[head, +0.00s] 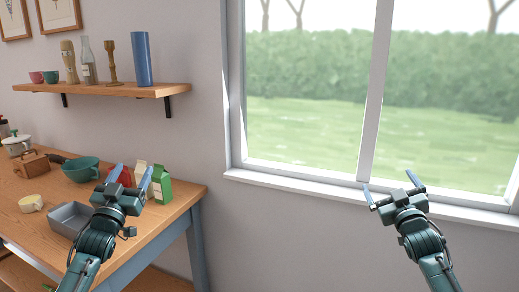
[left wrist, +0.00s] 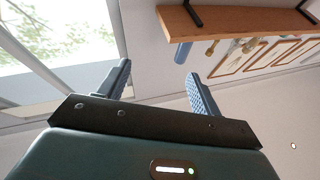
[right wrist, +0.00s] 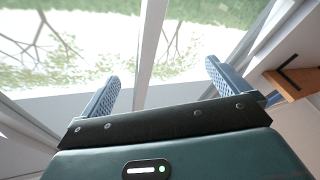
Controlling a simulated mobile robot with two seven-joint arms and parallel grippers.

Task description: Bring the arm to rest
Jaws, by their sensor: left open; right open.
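My left gripper (head: 130,176) is open and empty, raised in front of the right end of the wooden table in the head view. Its two fingers (left wrist: 158,88) stand wide apart in the left wrist view with nothing between them. My right gripper (head: 392,190) is open and empty, in front of the window sill in the head view. The left gripper partly hides the things at the table's right end.
The wooden table (head: 178,212) bears a grey tray (head: 66,212), a teal bowl (head: 80,170), a cream cup (head: 31,203), a wooden box (head: 30,163) and a green carton (head: 161,185). A wall shelf (head: 110,91) holds a blue cylinder (head: 142,60) and several others. Space between the grippers is clear.

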